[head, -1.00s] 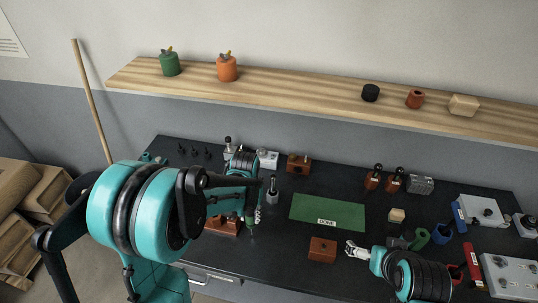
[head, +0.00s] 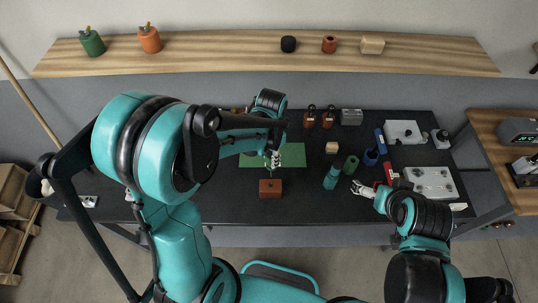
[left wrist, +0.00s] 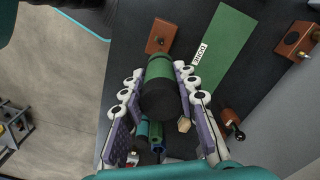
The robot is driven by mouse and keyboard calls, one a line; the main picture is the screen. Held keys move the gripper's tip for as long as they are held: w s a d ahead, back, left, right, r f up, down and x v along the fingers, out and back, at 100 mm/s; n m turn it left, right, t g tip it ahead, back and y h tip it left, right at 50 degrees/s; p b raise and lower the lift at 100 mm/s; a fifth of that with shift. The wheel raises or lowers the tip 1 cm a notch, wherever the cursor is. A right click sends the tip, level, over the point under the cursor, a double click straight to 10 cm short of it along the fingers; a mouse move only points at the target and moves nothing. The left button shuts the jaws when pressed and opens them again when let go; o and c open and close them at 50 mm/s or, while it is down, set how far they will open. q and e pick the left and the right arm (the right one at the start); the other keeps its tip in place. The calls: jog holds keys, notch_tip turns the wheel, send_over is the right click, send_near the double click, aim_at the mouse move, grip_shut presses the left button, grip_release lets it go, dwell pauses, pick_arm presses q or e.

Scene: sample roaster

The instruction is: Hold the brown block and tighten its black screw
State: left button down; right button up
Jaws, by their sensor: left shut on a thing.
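The brown block (head: 270,188) sits on the black bench in front of the green mat. It also shows in the left wrist view (left wrist: 158,38) with a small dark spot on top; I cannot tell how deep the screw sits. My left gripper (head: 274,157) is above and just behind the block in the head view. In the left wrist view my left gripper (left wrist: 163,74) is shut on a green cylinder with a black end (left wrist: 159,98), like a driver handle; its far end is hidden. My right gripper (head: 364,189) is right of the block, low near the bench, too small to read.
The green mat (head: 293,154) lies behind the block, partly hidden by my left arm. Teal (head: 332,178), green (head: 350,165) and blue (head: 370,158) cylinders stand to the right. A small wooden block (head: 332,147) and grey fixtures (head: 432,182) are beyond.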

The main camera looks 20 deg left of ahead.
pick_arm(q)
jog(key=shift+a+f, duration=0.1)
jog(key=shift+a, duration=0.05)
jog(key=shift+f+b, duration=0.15)
jog(key=shift+b, duration=0.2)
notch_tip(320, 180, down, 4)
jog(key=b, duration=0.4)
jog(key=shift+f, duration=0.25)
